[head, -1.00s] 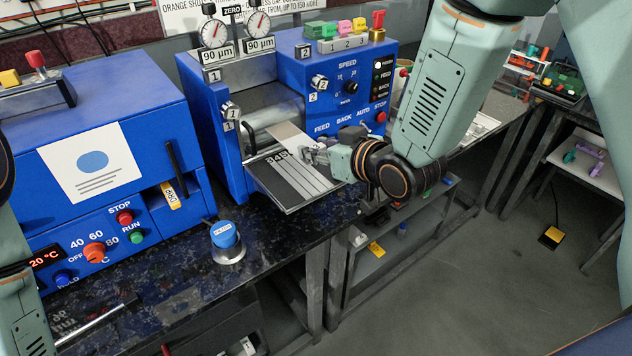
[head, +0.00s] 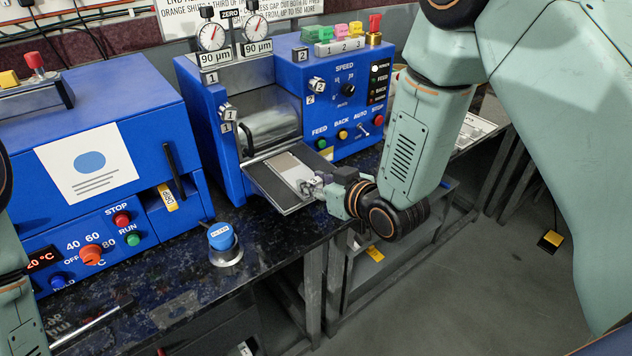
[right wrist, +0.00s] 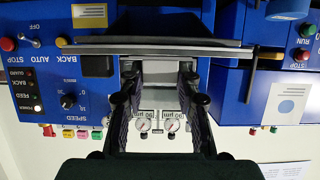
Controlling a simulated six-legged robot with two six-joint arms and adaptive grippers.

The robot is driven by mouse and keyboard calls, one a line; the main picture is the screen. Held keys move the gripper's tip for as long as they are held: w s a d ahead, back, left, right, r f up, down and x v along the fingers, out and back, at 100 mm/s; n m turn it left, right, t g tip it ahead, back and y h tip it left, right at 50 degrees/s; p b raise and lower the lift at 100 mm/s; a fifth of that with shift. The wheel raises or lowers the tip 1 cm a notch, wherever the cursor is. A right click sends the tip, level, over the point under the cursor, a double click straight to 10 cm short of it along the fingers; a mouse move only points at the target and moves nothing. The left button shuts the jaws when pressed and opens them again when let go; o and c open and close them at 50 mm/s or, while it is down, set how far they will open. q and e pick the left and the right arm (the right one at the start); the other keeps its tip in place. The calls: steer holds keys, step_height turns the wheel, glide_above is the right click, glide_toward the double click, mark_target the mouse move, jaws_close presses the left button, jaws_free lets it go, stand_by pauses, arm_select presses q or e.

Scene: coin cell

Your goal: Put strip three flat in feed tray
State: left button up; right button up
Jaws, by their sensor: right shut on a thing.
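The feed tray (head: 267,179) is a dark, sloping plate in front of the rollers of the blue press. A pale grey strip (head: 289,168) is over its middle, running along the tray; whether it touches the tray or is slightly above I cannot tell. My right gripper (head: 312,187) is at the tray's near right end, shut on the strip's near end. In the right wrist view, its two dark fingers (right wrist: 156,95) are spaced apart, with a pale grey surface between them. The strip's number is not readable. My left gripper is not in view.
The press (head: 340,110) has a roller (head: 270,128), two dials and a button panel. A blue-topped round weight (head: 222,238) stands on the dark bench, left of the tray. A blue oven-like box (head: 95,150) is at left.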

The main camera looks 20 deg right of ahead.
steer(key=shift+f, duration=0.2)
steer(key=o, duration=0.5)
steer(key=shift+w+d, duration=0.1)
steer(key=shift+w, duration=0.05)
steer(key=shift+o, duration=0.7)
steer(key=shift+w+d+f, duration=0.1)
steer(key=shift+f, duration=0.05)
steer(key=shift+s, duration=0.2)
steer(key=shift+r, duration=0.4)
steer(key=shift+p+v, duration=0.8)
steer(key=shift+v, duration=5.15)
steer(key=s+f+m+g+h, duration=0.2)
steer(key=s+f+g, duration=0.5)
steer(key=s+f, duration=0.75)
steer(key=s+d+f+m+g+h, duration=0.2)
steer(key=s+f+g, duration=0.3)
steer(key=s+f, duration=0.4)
steer(key=s, duration=0.4)
steer(key=shift+d+f+g+h, duration=0.2)
steer(key=shift+d+g+h, duration=0.1)
steer(key=shift+g, duration=0.1)
